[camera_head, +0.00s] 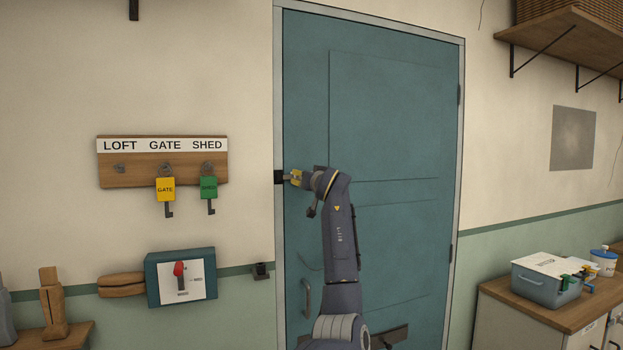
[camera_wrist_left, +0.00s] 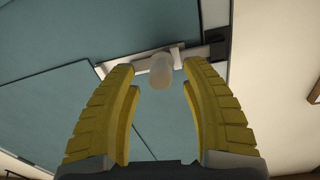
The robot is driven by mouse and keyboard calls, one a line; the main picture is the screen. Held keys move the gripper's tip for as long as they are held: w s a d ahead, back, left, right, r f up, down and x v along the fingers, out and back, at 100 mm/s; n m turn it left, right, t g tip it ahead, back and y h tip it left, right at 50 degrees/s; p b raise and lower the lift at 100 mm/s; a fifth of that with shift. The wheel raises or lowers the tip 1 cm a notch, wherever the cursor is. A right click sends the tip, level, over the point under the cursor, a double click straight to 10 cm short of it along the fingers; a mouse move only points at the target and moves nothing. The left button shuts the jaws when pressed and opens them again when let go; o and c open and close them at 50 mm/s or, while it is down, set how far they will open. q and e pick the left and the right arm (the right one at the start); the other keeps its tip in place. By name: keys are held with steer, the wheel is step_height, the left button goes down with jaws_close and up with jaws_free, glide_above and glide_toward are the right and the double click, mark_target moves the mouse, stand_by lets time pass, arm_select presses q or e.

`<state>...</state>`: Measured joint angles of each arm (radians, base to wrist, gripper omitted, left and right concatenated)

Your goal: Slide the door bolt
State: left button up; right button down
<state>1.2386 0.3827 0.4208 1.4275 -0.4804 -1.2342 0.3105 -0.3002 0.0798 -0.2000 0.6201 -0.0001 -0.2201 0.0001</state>
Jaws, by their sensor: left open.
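The teal door (camera_head: 395,120) is shut in its pale frame. My left gripper (camera_head: 294,178) is at the door's left edge, at the height of the bolt, and hides most of the bolt in the head view. In the left wrist view the bolt's pale round knob (camera_wrist_left: 161,71) stands out between the tips of my two open yellow fingers, with a gap on each side. The bolt's light plate (camera_wrist_left: 135,60) lies behind it. A black keeper (camera_wrist_left: 217,43) sits on the frame side; it also shows in the head view (camera_head: 279,177). My right gripper is not in view.
A key board (camera_head: 130,170) with yellow and green tagged keys hangs left of the door. Below it is a switch box (camera_head: 158,260) with a red lever. A door handle (camera_head: 307,298) is below my gripper. A cabinet (camera_head: 545,315) carrying a grey bin (camera_head: 545,285) stands right.

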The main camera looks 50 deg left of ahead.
arm_select(q)
steer(key=v, duration=0.5)
steer(key=shift+s+d, duration=0.15)
steer(key=shift+d, duration=0.05)
stand_by(0.7)
